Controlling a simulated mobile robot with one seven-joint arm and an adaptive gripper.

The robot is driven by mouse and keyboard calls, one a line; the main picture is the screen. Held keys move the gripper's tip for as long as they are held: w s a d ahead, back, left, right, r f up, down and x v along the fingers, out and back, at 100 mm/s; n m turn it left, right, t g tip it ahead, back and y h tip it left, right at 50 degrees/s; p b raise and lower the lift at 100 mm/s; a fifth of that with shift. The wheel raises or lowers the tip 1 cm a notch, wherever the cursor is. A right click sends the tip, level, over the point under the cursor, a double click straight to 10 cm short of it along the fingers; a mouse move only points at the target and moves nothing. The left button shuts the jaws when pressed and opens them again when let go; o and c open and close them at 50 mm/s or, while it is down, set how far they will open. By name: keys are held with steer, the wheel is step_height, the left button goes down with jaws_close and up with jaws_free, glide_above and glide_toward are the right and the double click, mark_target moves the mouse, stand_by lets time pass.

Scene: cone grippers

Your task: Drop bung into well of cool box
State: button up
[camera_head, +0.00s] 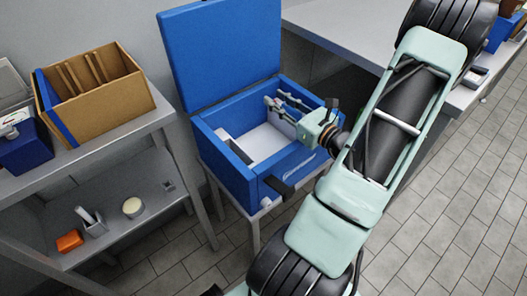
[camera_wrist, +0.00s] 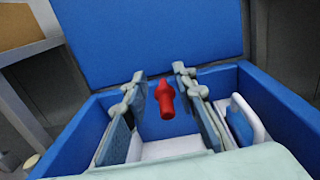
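The blue cool box (camera_head: 233,185) stands on a small grey stand with its lid (camera_head: 222,50) raised. Its pale well floor (camera_head: 265,141) shows in the head view. My gripper (camera_head: 277,101) is over the box opening, reaching in from the right. In the wrist view its two fingers (camera_wrist: 163,95) are spread apart. The red bung (camera_wrist: 166,99) shows between them with a visible gap on each side. It appears clear of both fingers, above the pale floor; I cannot tell what supports it. The bung is not visible in the head view.
A white-rimmed piece (camera_wrist: 249,118) stands inside the box at the right in the wrist view. A cardboard box (camera_head: 98,98) sits on the grey shelf unit at left. A grey worktop (camera_head: 345,35) lies behind. Tiled floor is open at right.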

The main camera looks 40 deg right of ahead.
steer(key=shift+o, duration=1.4)
steer(key=shift+s, duration=0.1)
steer(key=s, duration=0.4)
steer(key=s+d, duration=0.1)
steer(key=s, duration=0.6)
steer(key=shift+s+d, duration=0.15)
steer(key=shift+s, duration=0.25)
